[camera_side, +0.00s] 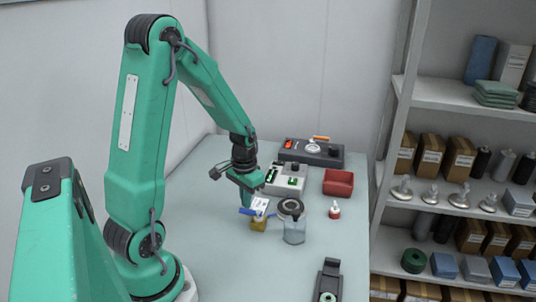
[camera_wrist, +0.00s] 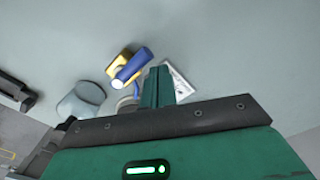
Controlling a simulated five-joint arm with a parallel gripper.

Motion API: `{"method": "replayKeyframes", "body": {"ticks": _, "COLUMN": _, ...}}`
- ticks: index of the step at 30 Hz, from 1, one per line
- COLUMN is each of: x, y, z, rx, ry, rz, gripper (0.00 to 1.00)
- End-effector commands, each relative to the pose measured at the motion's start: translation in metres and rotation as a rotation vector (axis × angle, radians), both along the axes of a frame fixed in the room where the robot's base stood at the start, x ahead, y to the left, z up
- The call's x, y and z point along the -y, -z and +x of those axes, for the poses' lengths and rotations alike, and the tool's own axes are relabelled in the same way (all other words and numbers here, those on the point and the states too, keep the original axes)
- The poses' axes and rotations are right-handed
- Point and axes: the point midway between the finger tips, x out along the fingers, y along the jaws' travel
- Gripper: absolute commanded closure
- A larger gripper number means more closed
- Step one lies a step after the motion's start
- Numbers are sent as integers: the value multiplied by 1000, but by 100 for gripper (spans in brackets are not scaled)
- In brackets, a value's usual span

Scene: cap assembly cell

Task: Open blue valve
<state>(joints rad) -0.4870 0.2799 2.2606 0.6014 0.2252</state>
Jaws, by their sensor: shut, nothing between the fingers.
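The blue valve handle (camera_side: 247,211) sits on a small yellow valve body (camera_side: 258,225) on the table, below my gripper. In the wrist view the blue handle (camera_wrist: 133,65) lies slantwise across the yellow body (camera_wrist: 114,68). A white printed tag (camera_side: 260,205) stands beside the handle. My gripper (camera_side: 246,202) points down close to the handle. In the wrist view its green fingers (camera_wrist: 157,86) are together with nothing between them, just to the lower right of the handle. I cannot tell whether they touch it.
A clear jar with a dark round top (camera_side: 294,232) stands close right of the valve. A red-capped bottle (camera_side: 334,210), red box (camera_side: 338,182), white device (camera_side: 285,178) and dark hotplate-like unit (camera_side: 312,150) stand behind. A black stand (camera_side: 328,280) is in front; shelves are right.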

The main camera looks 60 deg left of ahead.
Motion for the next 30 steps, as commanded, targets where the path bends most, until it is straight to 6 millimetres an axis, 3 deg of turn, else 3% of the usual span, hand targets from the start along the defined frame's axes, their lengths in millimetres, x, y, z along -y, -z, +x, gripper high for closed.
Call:
{"method": "replayKeyframes", "body": {"ticks": 15, "x": 0, "y": 13, "z": 0, "rx": 0, "ry": 0, "rz": 0, "gripper": 100}}
{"method": "replayKeyframes", "body": {"ticks": 30, "x": 1, "y": 14, "z": -2, "rx": 0, "ry": 0, "rz": 0, "gripper": 100}}
